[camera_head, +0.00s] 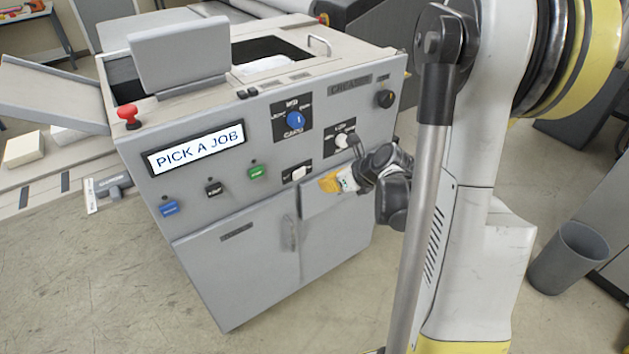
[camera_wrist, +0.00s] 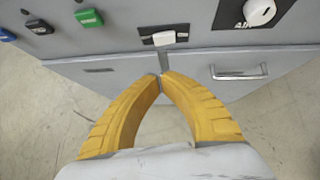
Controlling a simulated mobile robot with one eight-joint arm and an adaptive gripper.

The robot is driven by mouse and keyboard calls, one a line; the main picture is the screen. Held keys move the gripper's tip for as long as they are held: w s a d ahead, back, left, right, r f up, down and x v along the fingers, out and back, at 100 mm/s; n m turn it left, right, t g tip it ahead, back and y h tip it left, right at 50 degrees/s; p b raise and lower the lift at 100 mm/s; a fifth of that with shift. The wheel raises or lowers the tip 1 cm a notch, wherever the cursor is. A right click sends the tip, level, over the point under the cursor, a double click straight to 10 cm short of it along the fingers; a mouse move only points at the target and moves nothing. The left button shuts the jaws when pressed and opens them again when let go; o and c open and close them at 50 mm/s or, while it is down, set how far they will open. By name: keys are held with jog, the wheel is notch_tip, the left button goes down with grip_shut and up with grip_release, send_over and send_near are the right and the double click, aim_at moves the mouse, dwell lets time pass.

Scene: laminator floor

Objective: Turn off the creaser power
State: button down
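The creaser (camera_head: 236,262) is a grey cabinet with a lit display (camera_head: 197,149) reading "PICK A JOB". On its front is a white switch (camera_head: 299,174) on a black plate; its label is too small to read. The switch shows in the wrist view (camera_wrist: 164,38) just beyond my fingertips. My gripper (camera_head: 325,183) has yellow fingers whose tips come together, with nothing between them. It is in front of the panel, right of and slightly below the switch in the head view. I cannot tell whether the fingertips touch the cabinet.
The panel also has a blue dial (camera_head: 295,120), a white AIR knob (camera_wrist: 260,11), a red button (camera_head: 128,114), and blue, black and green (camera_head: 257,172) buttons. A drawer handle (camera_wrist: 240,74) sticks out right of my fingers. A grey bin (camera_head: 569,258) stands at right.

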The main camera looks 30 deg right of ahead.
aim_at(295, 178)
jog(key=shift+w+a+r+b+x, duration=0.1)
jog(key=shift+w+r+b+x, duration=0.45)
jog(key=shift+x, duration=1.45)
jog(key=shift+w+a+r+b+x, duration=0.15)
jog(key=shift+b+x, duration=0.75)
jog(key=shift+x, duration=1.05)
jog(key=shift+w+d+r+b+x, duration=0.1)
jog(key=shift+w+r+b+x, duration=0.45)
jog(key=shift+x, duration=1.45)
jog(key=shift+s+f, duration=0.25)
jog(key=shift+s, duration=0.05)
jog(key=shift+a, duration=0.1)
jog(key=shift+w+a+b, duration=0.25)
jog(key=shift+w+b, duration=0.15)
jog(key=shift+w, duration=0.15)
jog(key=shift+d, duration=0.1)
